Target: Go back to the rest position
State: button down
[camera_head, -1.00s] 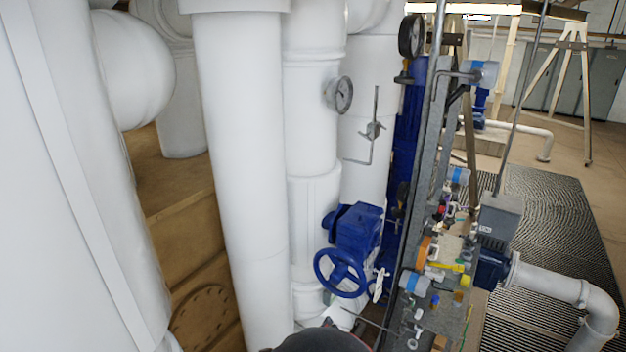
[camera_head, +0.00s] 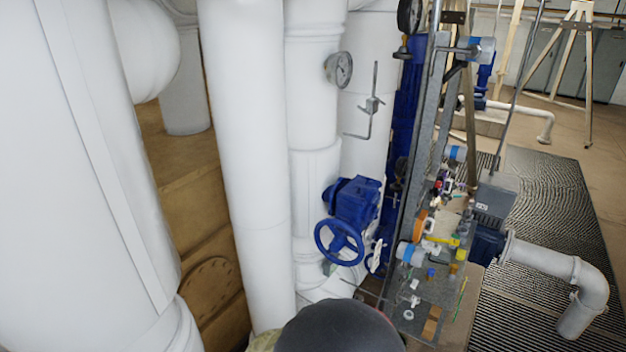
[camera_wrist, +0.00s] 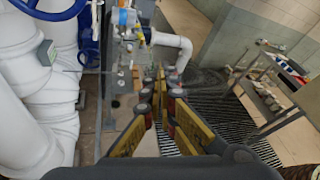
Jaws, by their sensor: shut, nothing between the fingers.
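My gripper (camera_wrist: 164,100) shows in the wrist view. Its yellow and dark fingers are shut with nothing between them, pointing out over the floor grating. No pipe, valve or bench item touches the fingertips as far as I can see. In the head view a dark rounded part of my arm (camera_head: 340,328) stands at the bottom middle, and the gripper itself is out of sight there.
A white elbow pipe (camera_head: 590,285) crosses the grating (camera_head: 545,200). A shelf (camera_wrist: 262,85) stands right in the wrist view.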

jog(key=s+d+f+m+g+y+b, duration=0.1)
jog(key=s+f+m+g+y+b, duration=0.35)
jog(key=s+m+b, duration=0.55)
jog(key=s+d+f+m+g+y+b, duration=0.3)
jog(key=s+m+y+b, duration=0.4)
jog(key=m, duration=0.7)
jog(key=w+d+f+m+t+b, duration=0.1)
jog(key=d+m+t+b, duration=0.3)
jog(key=b, duration=1)
jog(key=shift+w+d+f+m, duration=0.4)
jog(key=shift+d+f+m, duration=0.2)
jog(key=shift+f+m, duration=0.15)
